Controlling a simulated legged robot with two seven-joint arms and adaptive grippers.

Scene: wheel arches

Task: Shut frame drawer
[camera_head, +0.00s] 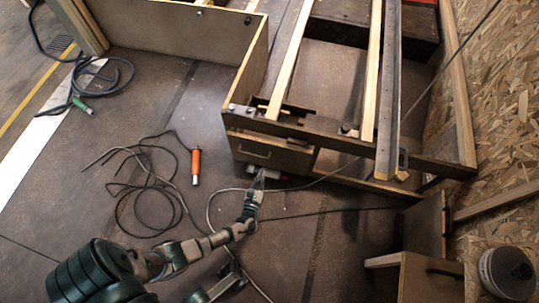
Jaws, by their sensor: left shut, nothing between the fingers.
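The wooden frame (365,148) stands at the upper middle, with long rails running away from me. A brown drawer front (268,153) with a small handle sits under its near left corner. How far the drawer stands out is hard to tell from above. My left gripper (259,179) is shut and empty, its tips just below the drawer front and close to it. Whether they touch it is unclear. Another part of my own body shows at the bottom edge; I cannot tell whether it includes my right gripper.
An orange-handled tool (196,166) and loose black cable (150,185) lie on the floor to the left. A thin cable runs beside my left gripper. A wooden cabinet (431,278) and a bucket (507,272) stand at lower right, by a chipboard wall (505,110).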

